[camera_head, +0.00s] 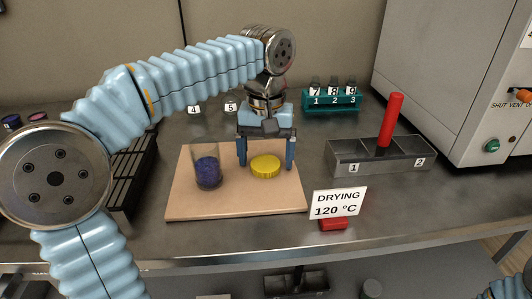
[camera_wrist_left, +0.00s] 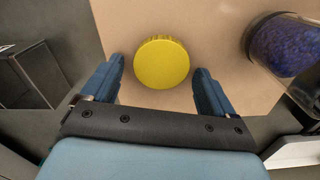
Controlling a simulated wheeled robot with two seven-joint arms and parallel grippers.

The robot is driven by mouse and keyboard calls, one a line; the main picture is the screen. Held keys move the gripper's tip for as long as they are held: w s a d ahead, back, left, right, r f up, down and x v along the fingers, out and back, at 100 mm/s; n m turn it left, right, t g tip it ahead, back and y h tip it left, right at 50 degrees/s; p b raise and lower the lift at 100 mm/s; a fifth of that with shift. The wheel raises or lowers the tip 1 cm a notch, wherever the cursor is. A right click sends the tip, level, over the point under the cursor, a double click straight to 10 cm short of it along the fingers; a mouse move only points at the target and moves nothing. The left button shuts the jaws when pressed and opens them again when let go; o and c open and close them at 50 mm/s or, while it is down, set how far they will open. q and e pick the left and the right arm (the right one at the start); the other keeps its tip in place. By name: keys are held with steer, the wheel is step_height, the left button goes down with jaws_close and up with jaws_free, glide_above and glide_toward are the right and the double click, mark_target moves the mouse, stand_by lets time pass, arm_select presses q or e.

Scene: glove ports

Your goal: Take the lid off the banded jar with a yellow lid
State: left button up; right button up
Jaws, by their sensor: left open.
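A round yellow lid (camera_head: 265,166) with a ridged rim lies flat on the tan board, and it also shows in the left wrist view (camera_wrist_left: 162,62). A clear glass jar (camera_head: 207,172) with dark blue-purple grains stands upright on the board to its left, open at the top. In the left wrist view the jar (camera_wrist_left: 285,45) is at the right edge; I cannot make out a band on it. My left gripper (camera_head: 266,160) points down over the lid, open, its fingers on either side with gaps. My right gripper is out of view.
The tan board (camera_head: 240,204) lies on a grey bench. A metal tray (camera_head: 385,165) with a red rod is to the right, behind a "DRYING 120 °C" sign (camera_head: 339,203). A teal vial rack (camera_head: 330,102) stands behind, a black rack (camera_head: 135,175) left.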

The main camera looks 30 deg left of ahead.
mark_target(267, 160)
arm_select(q)
steer(key=shift+r, duration=0.25)
step_height(267, 160, up, 12)
steer(key=p, duration=0.1)
steer(key=shift+p, duration=0.3)
